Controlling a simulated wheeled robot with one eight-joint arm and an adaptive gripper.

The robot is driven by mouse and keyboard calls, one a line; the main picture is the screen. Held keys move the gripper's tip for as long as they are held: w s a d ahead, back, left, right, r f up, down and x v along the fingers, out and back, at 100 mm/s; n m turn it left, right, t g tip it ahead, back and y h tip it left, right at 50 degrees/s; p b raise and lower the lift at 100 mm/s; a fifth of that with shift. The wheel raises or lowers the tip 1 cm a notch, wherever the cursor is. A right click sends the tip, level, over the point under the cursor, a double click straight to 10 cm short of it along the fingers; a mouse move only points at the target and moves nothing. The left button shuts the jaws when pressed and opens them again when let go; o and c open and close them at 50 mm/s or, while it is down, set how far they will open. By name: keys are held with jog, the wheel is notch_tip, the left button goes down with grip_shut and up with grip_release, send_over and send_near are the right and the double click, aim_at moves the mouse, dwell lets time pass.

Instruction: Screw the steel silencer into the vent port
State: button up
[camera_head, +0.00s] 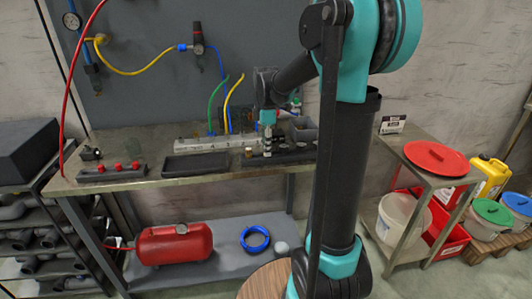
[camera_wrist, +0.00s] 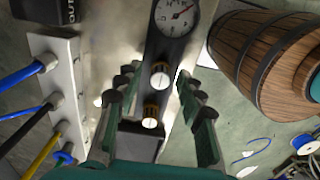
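My gripper (camera_head: 267,142) points down over the right part of the workbench in the head view. In the wrist view its two pairs of fingers (camera_wrist: 158,80) are apart, with visible gaps on both sides of what lies between them. Two round pale-topped fittings with brass-coloured sides, one nearer the fingertips (camera_wrist: 160,76) and one lower (camera_wrist: 150,122), stand in a dark holder (camera_wrist: 146,143). I cannot tell which, if either, is the steel silencer. The pale manifold block (camera_wrist: 57,90) with hoses lies left; it also shows in the head view (camera_head: 200,145). I cannot make out the vent port.
A pressure gauge (camera_wrist: 176,15) sits on the holder's far end. A wooden barrel (camera_wrist: 262,55) shows at right. A black tray (camera_head: 195,165) and red-topped fittings (camera_head: 117,168) lie left on the bench. Hoses rise behind the manifold. A side table (camera_head: 432,170) stands right.

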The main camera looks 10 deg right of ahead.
grip_shut()
jog(key=shift+r, duration=0.75)
dwell(0.7)
jog(key=shift+r, duration=1.65)
